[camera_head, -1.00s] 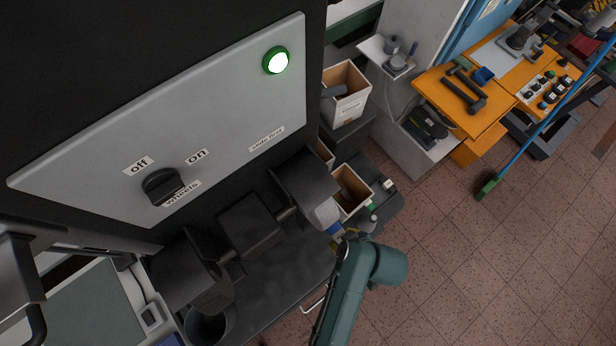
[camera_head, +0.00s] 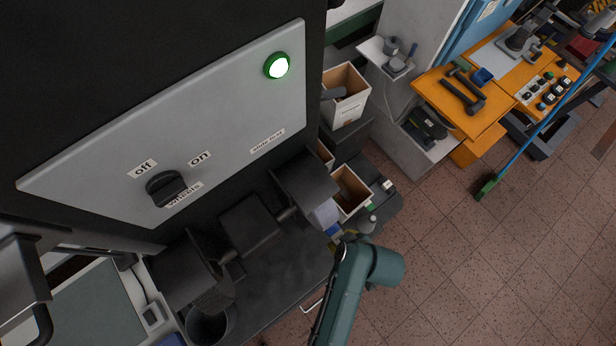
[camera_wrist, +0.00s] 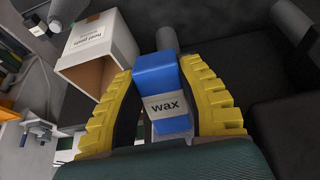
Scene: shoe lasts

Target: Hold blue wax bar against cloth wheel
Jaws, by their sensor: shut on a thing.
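My gripper (camera_wrist: 165,120) is shut on the blue wax bar (camera_wrist: 156,77), with a yellow ribbed finger on each side of it. The bar carries a white label reading "wax", and its far end points away from the wrist. In the head view the blue bar (camera_head: 332,230) shows small beside the white cloth wheel (camera_head: 325,213), under the right dark hood. The bar's end is at or very near the wheel; I cannot tell whether they touch. My arm partly covers the gripper in the head view.
A control panel (camera_head: 225,120) has an off/on knob (camera_head: 166,188) labelled "wheels" and a lit green lamp (camera_head: 277,66). Dark hoods (camera_head: 306,180) surround the wheel area. An open box (camera_head: 351,190) stands right of the wheel. A small bottle (camera_head: 367,224) stands near my arm.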

